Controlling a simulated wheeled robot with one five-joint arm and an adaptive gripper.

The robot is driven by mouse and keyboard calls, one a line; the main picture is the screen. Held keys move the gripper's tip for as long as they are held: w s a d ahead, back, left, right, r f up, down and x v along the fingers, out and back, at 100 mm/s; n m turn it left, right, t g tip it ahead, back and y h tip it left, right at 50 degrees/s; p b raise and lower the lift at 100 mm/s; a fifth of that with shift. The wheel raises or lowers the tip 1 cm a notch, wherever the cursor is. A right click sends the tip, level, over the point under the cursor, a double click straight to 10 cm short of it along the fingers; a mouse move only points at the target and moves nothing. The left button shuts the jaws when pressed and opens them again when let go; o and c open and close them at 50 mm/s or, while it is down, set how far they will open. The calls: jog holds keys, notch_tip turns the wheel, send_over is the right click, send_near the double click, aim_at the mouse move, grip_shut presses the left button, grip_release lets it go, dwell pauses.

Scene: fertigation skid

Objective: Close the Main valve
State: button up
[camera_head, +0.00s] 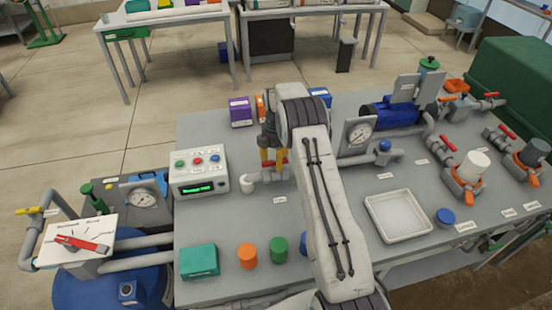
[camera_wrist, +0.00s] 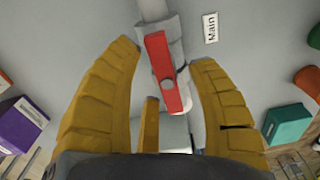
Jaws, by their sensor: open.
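The Main valve has a red lever handle (camera_wrist: 166,75) on a grey body (camera_wrist: 147,42), beside a label reading "Main" (camera_wrist: 210,28). In the wrist view the handle lies roughly in line with its pipe. My gripper (camera_wrist: 168,54) is open, with one yellow finger on each side of the handle and visible gaps between. In the head view my gripper (camera_head: 272,161) points down over the valve beside the white control box. My fingers and arm hide most of the valve there; only a bit of red handle (camera_head: 284,160) shows.
The control box (camera_head: 199,172) with green display stands left of the valve, and a pressure gauge (camera_head: 359,134) to its right. Purple (camera_head: 240,111) and orange (camera_head: 261,107) boxes stand behind. A white tray (camera_head: 371,206) is at the right. Other red-handled valves (camera_head: 448,143) are at far right.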

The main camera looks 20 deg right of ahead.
grip_shut()
dwell(0.4)
jog(key=shift+f+m+b, duration=0.1)
jog(key=shift+m+b, duration=0.25)
jog(key=shift+m, duration=0.05)
jog(key=m+b, duration=0.1)
jog(key=m, duration=0.2)
jog(key=shift+s+b, duration=0.1)
jog(key=shift+b, duration=0.3)
jog(key=m+b, duration=0.1)
jog(key=m, duration=0.4)
jog(key=shift+s+d+b, duration=0.1)
jog(key=shift+s+b, duration=0.1)
jog(key=shift+b, duration=0.2)
jog(key=m, duration=0.5)
jog(key=shift+s+b, duration=0.15)
jog(key=shift+b, duration=0.25)
jog(key=m, duration=0.4)
jog(key=shift+s, duration=0.15)
jog(key=shift+m, duration=0.3)
